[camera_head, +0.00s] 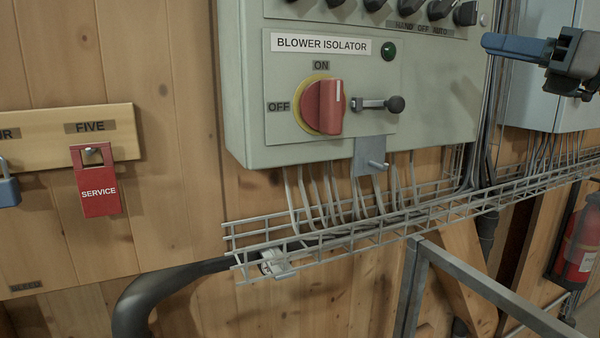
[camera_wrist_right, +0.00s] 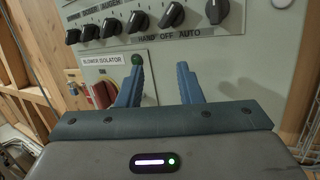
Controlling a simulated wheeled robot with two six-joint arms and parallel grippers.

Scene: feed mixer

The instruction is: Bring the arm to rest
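My right gripper (camera_head: 520,48) is at the upper right in the head view, its blue fingers pointing left in front of the grey-green control panel. In the right wrist view the two blue fingers of my right gripper (camera_wrist_right: 160,82) stand apart with nothing between them. It is open and touches nothing that I can see. My left gripper is not in view. The blower isolator's red knob (camera_head: 325,106) stands upright, its white mark towards ON. A black-knobbed lever (camera_head: 380,103) sits beside it.
A red SERVICE tag (camera_head: 97,181) hangs on a wooden board (camera_head: 66,139), with a blue padlock (camera_head: 9,190) to its left. A wire cable tray (camera_head: 330,232) runs below the panel. A metal rail (camera_head: 480,286) and fire extinguisher (camera_head: 577,243) are lower right.

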